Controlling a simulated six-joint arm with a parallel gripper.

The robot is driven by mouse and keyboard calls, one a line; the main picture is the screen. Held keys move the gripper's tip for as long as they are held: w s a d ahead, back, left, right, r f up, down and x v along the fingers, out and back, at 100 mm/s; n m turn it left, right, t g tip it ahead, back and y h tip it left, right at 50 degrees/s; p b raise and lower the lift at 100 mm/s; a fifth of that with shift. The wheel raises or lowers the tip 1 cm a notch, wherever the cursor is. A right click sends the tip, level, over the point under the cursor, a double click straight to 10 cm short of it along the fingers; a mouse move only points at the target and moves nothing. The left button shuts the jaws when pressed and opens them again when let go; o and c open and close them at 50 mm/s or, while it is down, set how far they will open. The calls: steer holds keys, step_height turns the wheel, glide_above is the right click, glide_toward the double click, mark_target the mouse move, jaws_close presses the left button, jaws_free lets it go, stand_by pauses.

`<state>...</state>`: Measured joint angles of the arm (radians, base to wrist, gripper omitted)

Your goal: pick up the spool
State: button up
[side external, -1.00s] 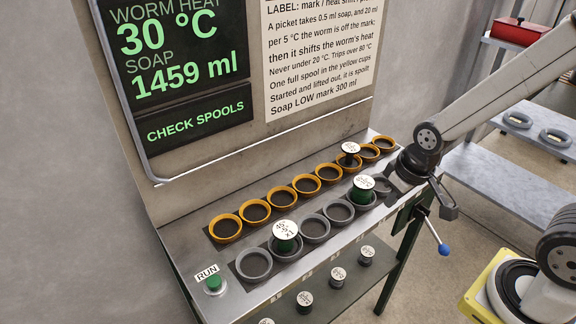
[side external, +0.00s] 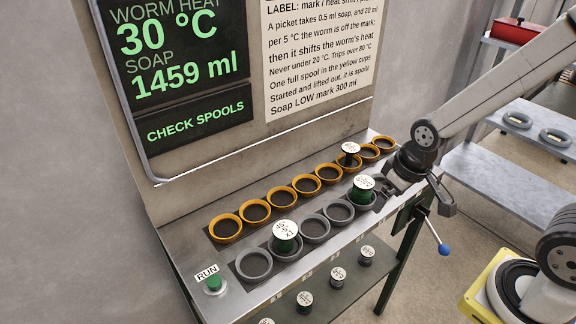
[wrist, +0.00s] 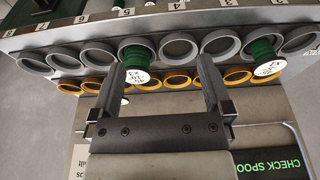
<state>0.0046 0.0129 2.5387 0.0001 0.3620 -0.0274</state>
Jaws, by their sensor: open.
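A green spool with a white labelled top (side external: 363,183) stands in a grey cup toward the right of the front row. My gripper (side external: 388,188) is just to its right, low over the row, with its jaws apart. In the wrist view this green spool (wrist: 142,52) shows beside the left finger, inside the gap of my open gripper (wrist: 160,66). The gap holds nothing else gripped; whether a finger touches the spool I cannot tell. A second green spool (side external: 286,235) stands in a grey cup further left; it also shows in the wrist view (wrist: 264,58).
A row of yellow cups (side external: 255,211) runs behind the grey cups (side external: 315,229); one holds a dark spool (side external: 349,153). Several dark spools (side external: 366,256) stand on a lower shelf. A green RUN button (side external: 213,283) is at the left. The panel (side external: 190,70) rises behind.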

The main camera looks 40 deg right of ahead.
steer(key=w+d+r+n+g, duration=0.1)
steer(key=w+d+n, duration=0.2)
steer(key=w, duration=0.4)
steer(key=w+d+n, duration=0.3)
steer(key=w+n, duration=0.1)
steer(key=w, duration=0.3)
steer(key=n+g, duration=0.2)
steer(key=n, duration=0.5)
glide_above(351, 147)
steer(key=shift+f, duration=4.35)
jaws_close()
steer(key=shift+r, duration=0.15)
